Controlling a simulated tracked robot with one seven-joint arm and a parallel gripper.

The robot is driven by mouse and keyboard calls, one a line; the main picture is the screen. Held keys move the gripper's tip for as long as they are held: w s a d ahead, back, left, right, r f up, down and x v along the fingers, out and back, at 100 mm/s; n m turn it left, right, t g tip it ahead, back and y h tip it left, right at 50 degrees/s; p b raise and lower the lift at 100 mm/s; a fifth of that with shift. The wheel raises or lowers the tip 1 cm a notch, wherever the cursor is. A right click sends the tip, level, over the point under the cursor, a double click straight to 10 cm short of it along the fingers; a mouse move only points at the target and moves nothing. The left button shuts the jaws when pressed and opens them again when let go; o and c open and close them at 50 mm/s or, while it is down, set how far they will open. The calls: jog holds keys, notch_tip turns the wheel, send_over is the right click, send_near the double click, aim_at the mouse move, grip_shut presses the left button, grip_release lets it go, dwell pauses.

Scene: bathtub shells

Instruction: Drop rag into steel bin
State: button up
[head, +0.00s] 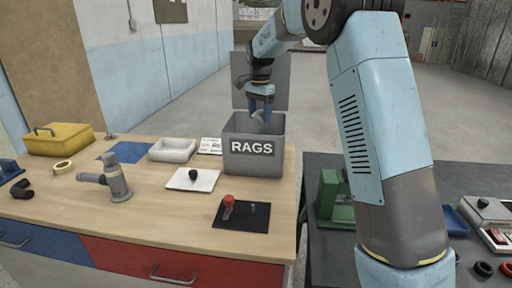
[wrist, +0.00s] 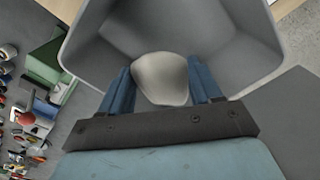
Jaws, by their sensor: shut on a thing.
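The steel bin (head: 253,163) is a grey box labelled RAGS with its lid raised behind it. It stands at the back right of the wooden bench. My gripper (head: 262,114) points down over the bin's open mouth, its fingertips about at the rim. In the wrist view my gripper (wrist: 163,88) has its two blue fingers on either side of a pale, rounded rag (wrist: 161,78). The rag is held between them, with the bin's grey inner walls (wrist: 215,35) around and beyond it. The rag's lower part is hidden behind the gripper body.
On the bench (head: 150,215) are a white tray (head: 172,150), a yellow toolbox (head: 60,139), a grey spray tool (head: 112,182), a white pad (head: 192,180) and a black plate with a red knob (head: 228,203). A dark table with a green machine (head: 332,200) stands at right.

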jog(key=shift+f, duration=0.95)
jog(key=o, duration=1.1)
notch_tip(320, 180, up, 14)
jog(key=shift+f, duration=0.15)
